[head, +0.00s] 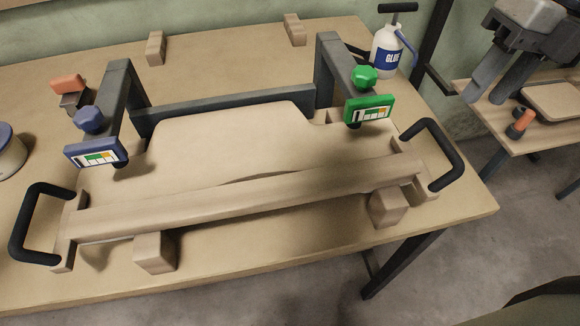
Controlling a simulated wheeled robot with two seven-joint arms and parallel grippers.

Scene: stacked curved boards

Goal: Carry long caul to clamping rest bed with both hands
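The long caul (240,199) is a pale wooden beam lying slantwise along the front of the workbench. A black handle (18,228) is at its left end and another black handle (455,158) at its right end. Small wooden blocks (155,252) and (386,208) stand at its front edge; I cannot tell whether they bear it. Behind it lies a wide, pale curved board (235,140). I cannot tell which part is the clamping rest bed. My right gripper (484,99) is at the upper right, apart from the caul, its fingers spread and empty. My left gripper is out of view.
A dark clamp frame with a blue knob (88,118) and a green knob (364,76) stands over the board. Two wooden blocks (155,48) and (294,29) sit at the back. A glue bottle (386,52) stands back right; a second table (540,138) is at right.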

